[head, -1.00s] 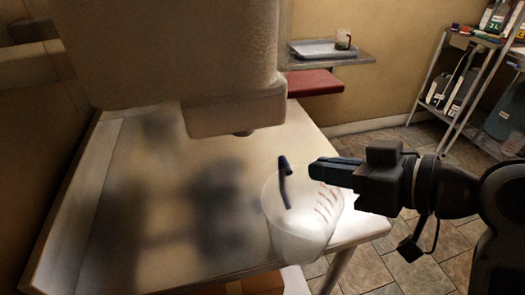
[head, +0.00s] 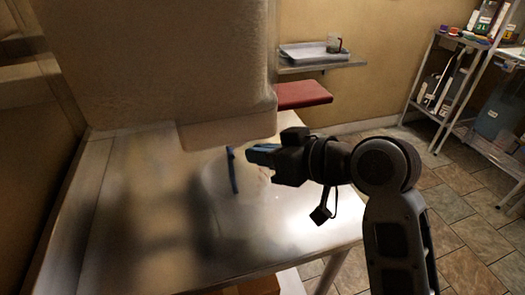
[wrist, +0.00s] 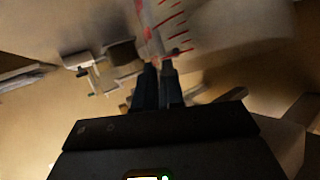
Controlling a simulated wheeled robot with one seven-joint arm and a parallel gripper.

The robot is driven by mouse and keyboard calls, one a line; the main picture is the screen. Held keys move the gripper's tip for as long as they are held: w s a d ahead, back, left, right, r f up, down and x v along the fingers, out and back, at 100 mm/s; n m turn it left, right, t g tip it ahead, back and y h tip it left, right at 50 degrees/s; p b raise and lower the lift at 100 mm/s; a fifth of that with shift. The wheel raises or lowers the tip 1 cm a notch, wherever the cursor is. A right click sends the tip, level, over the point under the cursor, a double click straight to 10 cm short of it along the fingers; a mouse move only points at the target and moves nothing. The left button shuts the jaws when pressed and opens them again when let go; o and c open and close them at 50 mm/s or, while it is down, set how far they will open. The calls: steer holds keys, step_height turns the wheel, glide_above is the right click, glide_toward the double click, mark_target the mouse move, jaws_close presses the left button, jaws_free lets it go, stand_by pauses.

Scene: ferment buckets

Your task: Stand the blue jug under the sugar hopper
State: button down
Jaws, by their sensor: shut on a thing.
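The jug (head: 217,181) is clear and faint in the head view, with a dark blue handle (head: 233,172) and red measuring marks, which show in the wrist view (wrist: 170,30). It is upright, just below the lower block (head: 228,131) of a large pale hopper (head: 155,65); no label shows on the hopper. My gripper (head: 262,153) reaches in from the right and is shut on the jug's near right side. In the wrist view, the fingertips (wrist: 158,78) meet the marked wall. I cannot tell whether the jug's base touches the table.
The pale metal table (head: 130,240) is bare around the jug, with a raised left edge. A wall shelf (head: 320,64) behind holds a tray and a cup, above a red slab (head: 302,95). Loaded racks (head: 455,80) stand at the right. Tiled floor is free between.

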steer(key=c, duration=1.2)
jaws_free()
steer(key=b+v, duration=0.1)
steer(key=v, duration=1.1)
steer(key=shift+f, duration=0.1)
